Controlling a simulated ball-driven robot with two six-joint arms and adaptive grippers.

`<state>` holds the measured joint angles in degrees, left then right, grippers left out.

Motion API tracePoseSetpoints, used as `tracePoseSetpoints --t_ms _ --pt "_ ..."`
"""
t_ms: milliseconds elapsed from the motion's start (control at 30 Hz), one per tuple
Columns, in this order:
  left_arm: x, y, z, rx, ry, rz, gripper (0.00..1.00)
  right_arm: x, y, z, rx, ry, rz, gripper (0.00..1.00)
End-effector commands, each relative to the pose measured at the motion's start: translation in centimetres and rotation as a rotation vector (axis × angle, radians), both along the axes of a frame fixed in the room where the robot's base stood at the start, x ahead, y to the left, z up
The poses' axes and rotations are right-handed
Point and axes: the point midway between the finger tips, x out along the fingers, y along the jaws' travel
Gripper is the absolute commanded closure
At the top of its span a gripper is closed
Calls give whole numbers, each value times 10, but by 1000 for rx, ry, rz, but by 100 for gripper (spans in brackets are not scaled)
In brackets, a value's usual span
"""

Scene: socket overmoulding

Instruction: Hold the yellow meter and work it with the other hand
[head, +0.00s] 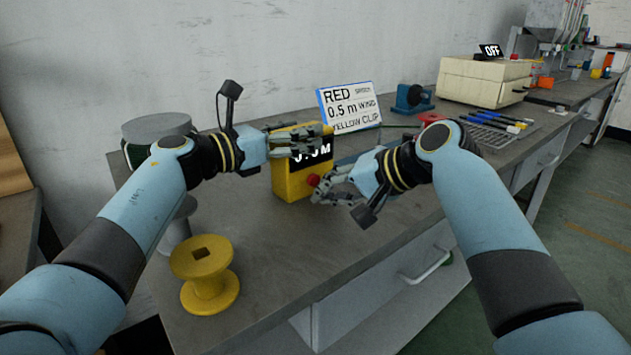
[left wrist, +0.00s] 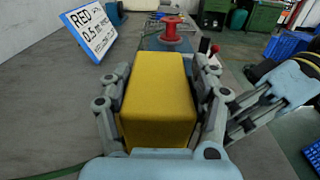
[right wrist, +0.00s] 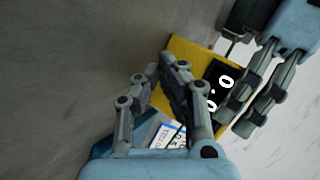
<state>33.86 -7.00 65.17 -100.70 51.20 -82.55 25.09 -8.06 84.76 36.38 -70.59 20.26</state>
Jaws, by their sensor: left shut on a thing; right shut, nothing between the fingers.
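The yellow meter (head: 290,184) stands upright at the middle of the bench, with a dark display and a red knob (head: 313,180) on its front. The display is partly covered in the head view; "0.0" shows in the right wrist view (right wrist: 221,88). My left gripper (head: 308,143) is shut on the meter, with fingers on both sides of the yellow body (left wrist: 158,98). My right gripper (head: 325,189) is shut and empty, fingertips close beside the red knob; I cannot tell whether they touch it. In the right wrist view its fingers cover part of the meter (right wrist: 184,52).
A sign (head: 349,108) reading RED, 0.5 m, WIND, YELLOW CLIP stands behind the meter. A yellow spool (head: 207,288) stands at the front left. A red spool (left wrist: 172,32) shows beyond the meter. A beige box (head: 482,82) with an OFF display stands farther right.

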Motion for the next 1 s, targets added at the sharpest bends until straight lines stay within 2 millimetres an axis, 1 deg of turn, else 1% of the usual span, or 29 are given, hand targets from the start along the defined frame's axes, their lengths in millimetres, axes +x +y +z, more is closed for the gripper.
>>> tracePoseSetpoints --t_ms 300,500,1000 --pt "0 0 -1 1 0 0 80 -26 -19 -1 -2 0 -1 100" --pt "0 0 -1 1 0 0 80 -37 -27 -1 0 1 -1 100" --pt "0 0 0 1 0 1 80 -38 -27 0 -1 0 0 100"
